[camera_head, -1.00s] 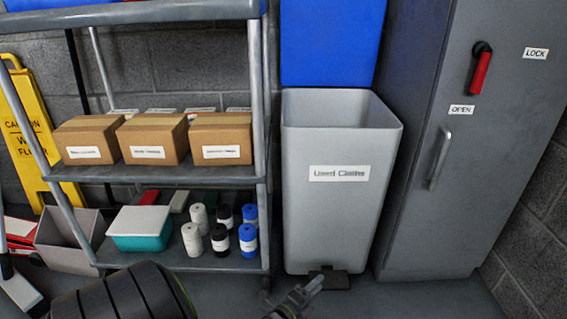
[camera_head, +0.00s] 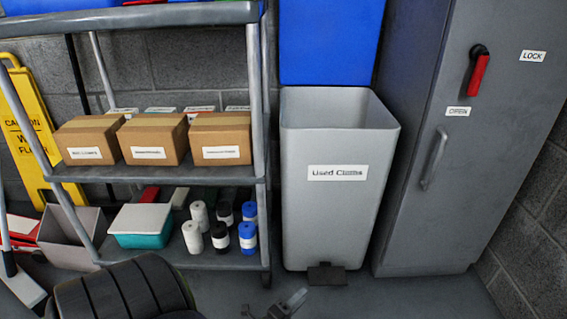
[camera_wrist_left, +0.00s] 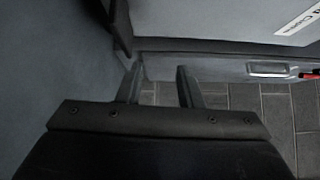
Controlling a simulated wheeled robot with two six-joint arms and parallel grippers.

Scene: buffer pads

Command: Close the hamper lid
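The hamper (camera_head: 335,215) is a tall light-grey bin labelled "Used Cloths", standing on the floor between the shelf and the cabinet. Its blue lid (camera_head: 330,42) stands upright behind the open top. A dark pedal (camera_head: 327,275) sticks out at the hamper's front foot. My left gripper (camera_head: 297,299) is low in the head view, in front of the hamper and just below the pedal in the picture, apart from it. In the left wrist view its two fingers (camera_wrist_left: 159,86) are apart with nothing between them. My right gripper is not in view.
A grey cabinet (camera_head: 440,215) with a red handle stands close on the right. A yellow floor sign (camera_head: 35,130) leans at far left. Some floor is clear in front.

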